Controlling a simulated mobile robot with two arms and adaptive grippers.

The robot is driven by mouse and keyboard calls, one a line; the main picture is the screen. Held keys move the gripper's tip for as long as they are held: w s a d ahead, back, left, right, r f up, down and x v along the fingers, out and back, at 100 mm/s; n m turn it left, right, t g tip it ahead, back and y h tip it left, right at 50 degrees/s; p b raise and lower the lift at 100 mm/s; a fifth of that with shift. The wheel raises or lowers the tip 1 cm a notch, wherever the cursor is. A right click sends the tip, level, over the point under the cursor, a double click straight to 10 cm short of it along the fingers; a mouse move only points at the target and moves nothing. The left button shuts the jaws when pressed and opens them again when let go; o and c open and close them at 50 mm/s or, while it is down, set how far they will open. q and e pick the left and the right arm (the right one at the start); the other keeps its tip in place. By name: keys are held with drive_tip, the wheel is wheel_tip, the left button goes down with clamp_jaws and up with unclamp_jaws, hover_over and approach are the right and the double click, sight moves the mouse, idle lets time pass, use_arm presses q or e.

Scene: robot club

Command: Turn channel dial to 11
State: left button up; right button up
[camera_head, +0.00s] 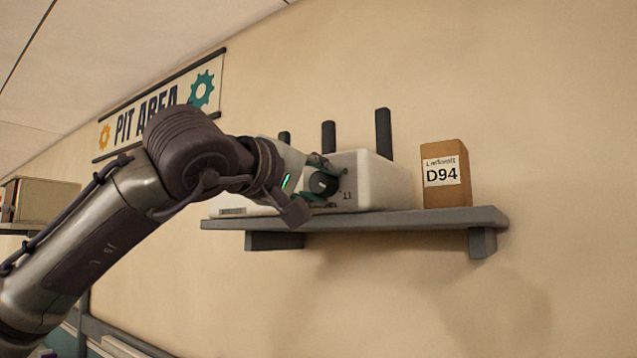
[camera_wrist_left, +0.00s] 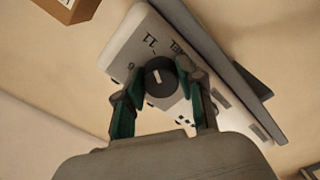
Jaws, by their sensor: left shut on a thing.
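The channel dial (camera_head: 323,184) is a round dark knob on the front of a white box (camera_head: 380,184) with dark antennas, standing on a wall shelf. In the left wrist view the dial (camera_wrist_left: 160,77) has a short white mark on its face. The printed number 11 (camera_wrist_left: 150,42) is close beside the dial. My left gripper (camera_head: 319,179) is at the box's front, and its fingers sit on opposite sides of the dial, shut on it. The fingers and wrist hide part of the box front. My right gripper is not in view.
The grey shelf (camera_head: 450,219) carries the box and, to its right, a brown carton (camera_head: 445,190) labelled D94. A PIT AREA sign (camera_head: 145,113) hangs on the wall behind my left arm. The space below the shelf at right is clear.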

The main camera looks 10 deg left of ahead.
use_arm(q)
drive_tip(key=shift+f, duration=0.15)
drive_tip(key=o, duration=1.1)
drive_tip(key=shift+o, duration=0.2)
drive_tip(key=v, duration=1.2)
